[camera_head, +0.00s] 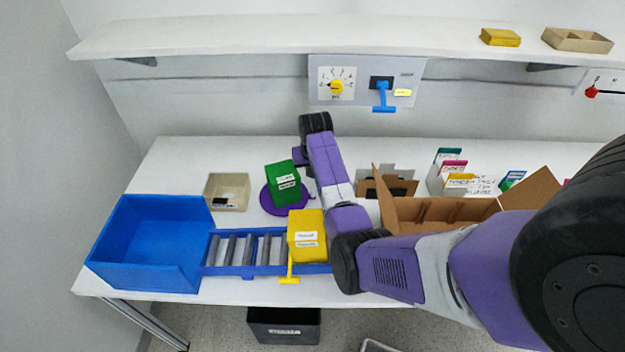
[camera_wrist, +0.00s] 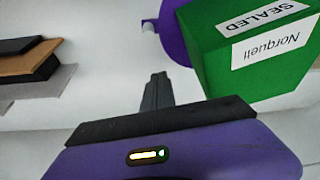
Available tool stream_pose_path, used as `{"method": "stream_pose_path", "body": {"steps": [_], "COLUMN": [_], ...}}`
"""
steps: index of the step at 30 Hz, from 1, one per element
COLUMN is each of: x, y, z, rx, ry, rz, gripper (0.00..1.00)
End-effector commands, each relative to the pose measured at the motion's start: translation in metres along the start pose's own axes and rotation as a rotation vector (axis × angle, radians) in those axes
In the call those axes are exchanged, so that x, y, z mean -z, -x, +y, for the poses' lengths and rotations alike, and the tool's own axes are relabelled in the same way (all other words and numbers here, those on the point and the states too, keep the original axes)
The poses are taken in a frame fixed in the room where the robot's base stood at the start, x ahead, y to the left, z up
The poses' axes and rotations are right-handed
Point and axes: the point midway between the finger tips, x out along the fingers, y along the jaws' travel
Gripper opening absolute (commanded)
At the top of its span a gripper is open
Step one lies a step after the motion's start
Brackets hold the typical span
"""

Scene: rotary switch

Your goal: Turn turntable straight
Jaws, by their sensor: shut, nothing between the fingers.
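The purple turntable (camera_head: 267,203) lies on the white table, left of my arm. A green box (camera_head: 283,184) stands on it, turned slightly askew to the table edges. In the wrist view the green box (camera_wrist: 250,50) fills the upper right, with labels "SEALED" and "Norquell". Part of the turntable's purple rim (camera_wrist: 173,35) shows left of it, with a small pale piece at its edge. My gripper (camera_wrist: 157,80) is shut and empty, its fingertips beside the box and just short of the rim in the picture; contact cannot be told. In the head view its fingertips are hidden.
A beige tray (camera_head: 228,191), a blue bin (camera_head: 150,245) and a roller track (camera_head: 245,250) with a yellow box (camera_head: 306,235) lie left and front. An open cardboard box (camera_head: 435,212) stands right of my arm. A switch panel (camera_head: 365,82) hangs behind, under a shelf (camera_head: 300,36).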

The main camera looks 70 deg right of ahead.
Motion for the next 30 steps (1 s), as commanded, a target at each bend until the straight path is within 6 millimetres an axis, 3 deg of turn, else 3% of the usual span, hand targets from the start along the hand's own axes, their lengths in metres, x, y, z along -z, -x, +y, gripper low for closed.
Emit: {"method": "stream_pose_path", "body": {"steps": [12,30], "x": [-0.038,-0.038], "y": [0.008,0.006], "z": [0.0,-0.005], "rx": [0.0,-0.01], "ry": [0.0,-0.025], "rz": [0.0,0.001], "gripper": [0.0,0.0]}}
